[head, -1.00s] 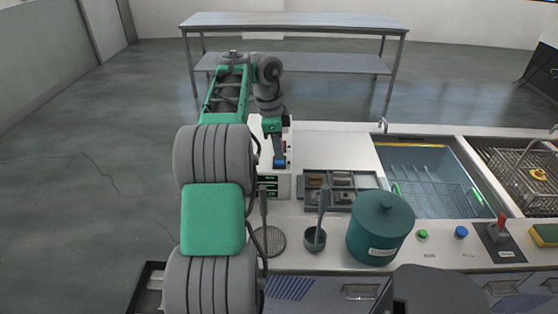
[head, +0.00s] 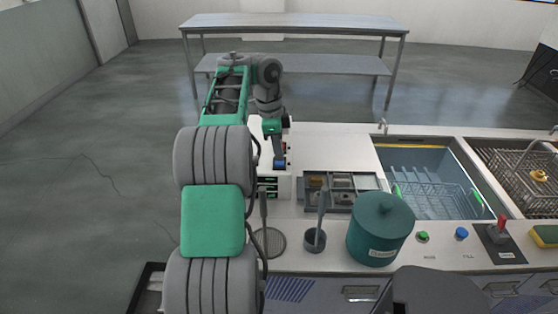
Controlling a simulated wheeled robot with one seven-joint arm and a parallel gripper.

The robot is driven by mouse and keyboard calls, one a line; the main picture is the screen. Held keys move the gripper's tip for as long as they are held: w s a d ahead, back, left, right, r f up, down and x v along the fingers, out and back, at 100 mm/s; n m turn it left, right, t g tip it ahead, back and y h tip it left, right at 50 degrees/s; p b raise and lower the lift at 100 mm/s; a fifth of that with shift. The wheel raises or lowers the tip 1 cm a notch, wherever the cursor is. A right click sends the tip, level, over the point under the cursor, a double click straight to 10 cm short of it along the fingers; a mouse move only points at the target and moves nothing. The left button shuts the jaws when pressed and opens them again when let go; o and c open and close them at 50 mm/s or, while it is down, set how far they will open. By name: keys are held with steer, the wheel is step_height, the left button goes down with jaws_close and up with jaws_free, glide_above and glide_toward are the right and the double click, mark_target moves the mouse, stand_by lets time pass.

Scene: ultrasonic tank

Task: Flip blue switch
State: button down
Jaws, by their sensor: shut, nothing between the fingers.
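My gripper (head: 279,164) is shut and empty. It points down at the left end of the counter, just above a pale unit with small green displays (head: 268,188). A small patch of blue shows right at the gripper; I cannot tell whether it is a switch or part of the gripper. The gripper and wrist hide much of that unit's top. A round blue button (head: 461,232) sits on the front strip of the counter, far to the right of my gripper.
A dark teal lidded canister (head: 381,230), a grey cup with an upright handle (head: 315,240) and a partitioned tray (head: 312,203) stand right of the gripper. A green button (head: 422,236), a red lever (head: 501,227) and a water tank (head: 425,160) are farther right.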

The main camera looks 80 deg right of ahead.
mark_target(279, 163)
steer(key=shift+f+b, duration=0.85)
steer(key=shift+f, duration=0.05)
stand_by(0.8)
steer(key=shift+r, duration=0.1)
step_height(279, 163, up, 7)
steer(key=p, duration=0.7)
